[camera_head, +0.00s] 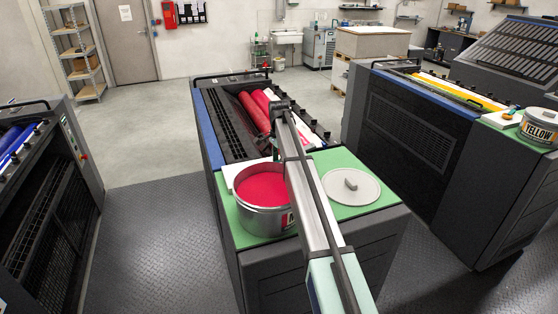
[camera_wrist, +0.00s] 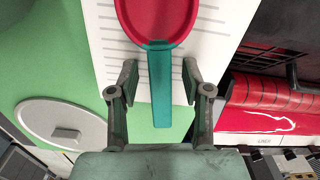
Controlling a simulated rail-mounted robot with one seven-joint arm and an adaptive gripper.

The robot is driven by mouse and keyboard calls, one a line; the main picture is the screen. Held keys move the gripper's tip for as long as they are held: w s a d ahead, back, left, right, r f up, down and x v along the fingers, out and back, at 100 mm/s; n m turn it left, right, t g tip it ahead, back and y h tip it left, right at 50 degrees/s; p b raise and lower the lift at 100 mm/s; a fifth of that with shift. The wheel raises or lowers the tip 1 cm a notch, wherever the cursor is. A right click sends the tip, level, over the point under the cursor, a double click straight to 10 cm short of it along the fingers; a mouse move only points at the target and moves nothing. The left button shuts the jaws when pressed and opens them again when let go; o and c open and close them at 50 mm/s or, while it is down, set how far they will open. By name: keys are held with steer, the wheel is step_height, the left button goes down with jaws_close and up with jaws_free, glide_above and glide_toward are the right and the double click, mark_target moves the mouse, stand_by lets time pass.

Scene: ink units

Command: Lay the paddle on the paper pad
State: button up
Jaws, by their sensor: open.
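The paddle (camera_wrist: 161,95) shows in the wrist view, with a teal handle and a rounded head covered in red ink. The head is over the white, lined paper pad (camera_wrist: 220,30), and the handle runs past the pad's edge over the green top. It seems to lie on the pad, but contact is not clear. My gripper (camera_wrist: 160,73) is open, with one finger apart on each side of the handle. In the head view, a white corner of the pad (camera_head: 238,171) shows behind the tin; my arm and the tin hide the paddle.
An open tin of red ink (camera_head: 265,190) stands on the green top (camera_head: 236,234). A grey lid with a knob (camera_head: 367,189) lies to the right of my arm. Red rollers (camera_head: 254,113) are behind the green top.

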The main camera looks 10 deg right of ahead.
step_height(320, 180, up, 12)
steer(key=b, duration=0.4)
